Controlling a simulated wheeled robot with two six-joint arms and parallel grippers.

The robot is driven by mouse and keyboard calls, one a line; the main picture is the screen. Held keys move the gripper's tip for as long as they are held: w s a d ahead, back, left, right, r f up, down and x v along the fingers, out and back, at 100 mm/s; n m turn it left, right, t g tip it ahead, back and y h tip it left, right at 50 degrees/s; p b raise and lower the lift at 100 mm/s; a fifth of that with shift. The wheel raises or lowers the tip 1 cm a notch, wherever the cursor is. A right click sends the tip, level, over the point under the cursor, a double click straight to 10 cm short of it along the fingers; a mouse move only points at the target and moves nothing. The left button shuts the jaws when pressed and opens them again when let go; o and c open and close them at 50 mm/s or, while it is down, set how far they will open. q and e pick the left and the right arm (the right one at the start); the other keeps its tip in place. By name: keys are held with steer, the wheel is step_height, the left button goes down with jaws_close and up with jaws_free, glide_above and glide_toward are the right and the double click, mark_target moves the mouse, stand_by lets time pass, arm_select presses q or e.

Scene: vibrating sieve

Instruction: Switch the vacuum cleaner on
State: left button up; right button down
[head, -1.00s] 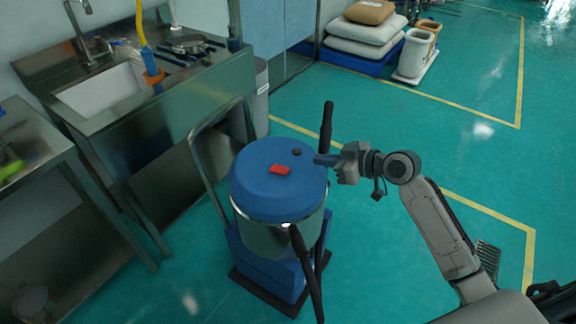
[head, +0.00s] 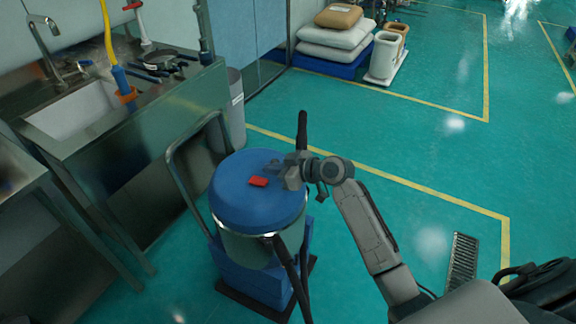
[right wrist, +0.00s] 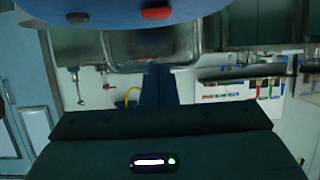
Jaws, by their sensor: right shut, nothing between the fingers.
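The vacuum cleaner (head: 248,205) stands upright on the floor in the head view, with a round blue lid over a metal drum. A red switch (head: 258,181) sits on top of the lid. It also shows in the right wrist view (right wrist: 157,13), at the top edge, beside a dark knob (right wrist: 77,17). My right gripper (head: 272,168) is shut and empty, over the right part of the lid. Its tips are close to the red switch, on its far right side. I cannot tell whether they touch the lid. My left gripper is out of view.
A metal handle frame (head: 172,160) rises left of the vacuum cleaner. A dark hose or tube (head: 302,130) stands up behind my right gripper. The sink counter (head: 150,130) is at the left, with a grey bin (head: 233,110) beside it.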

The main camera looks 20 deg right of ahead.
mark_target(259, 181)
steer(key=shift+f+p, duration=0.45)
steer(key=shift+f, duration=1.75)
steer(key=shift+a, duration=0.1)
